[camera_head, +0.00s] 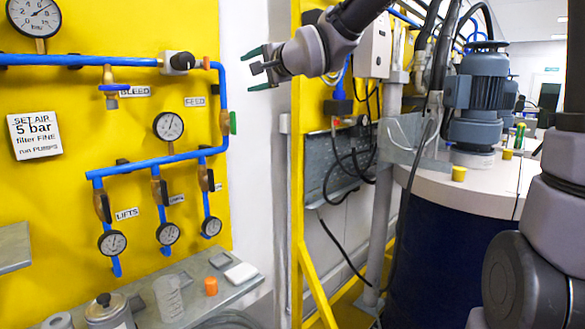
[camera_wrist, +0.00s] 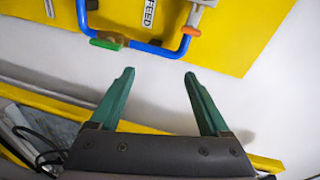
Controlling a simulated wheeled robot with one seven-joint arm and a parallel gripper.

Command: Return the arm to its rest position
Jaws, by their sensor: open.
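My gripper (camera_head: 256,68) is at the top middle of the head view, at the end of my raised arm, pointing left toward the yellow panel. In the wrist view my gripper (camera_wrist: 158,90) shows two green fingers spread apart with nothing between them. The fingertips are in front of the white wall, near the blue pipe (camera_wrist: 155,48) with its green handle (camera_wrist: 105,43) and orange end (camera_wrist: 191,31). In the wrist view the fingers appear apart from the pipe.
The yellow panel (camera_head: 85,120) carries blue pipes, gauges and valves. A grey shelf (camera_head: 190,300) below holds a beaker, an orange cap and a metal pot. A yellow frame post (camera_head: 297,160) stands below my arm. A dark blue drum (camera_head: 440,255) with a grey motor (camera_head: 481,95) stands at right.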

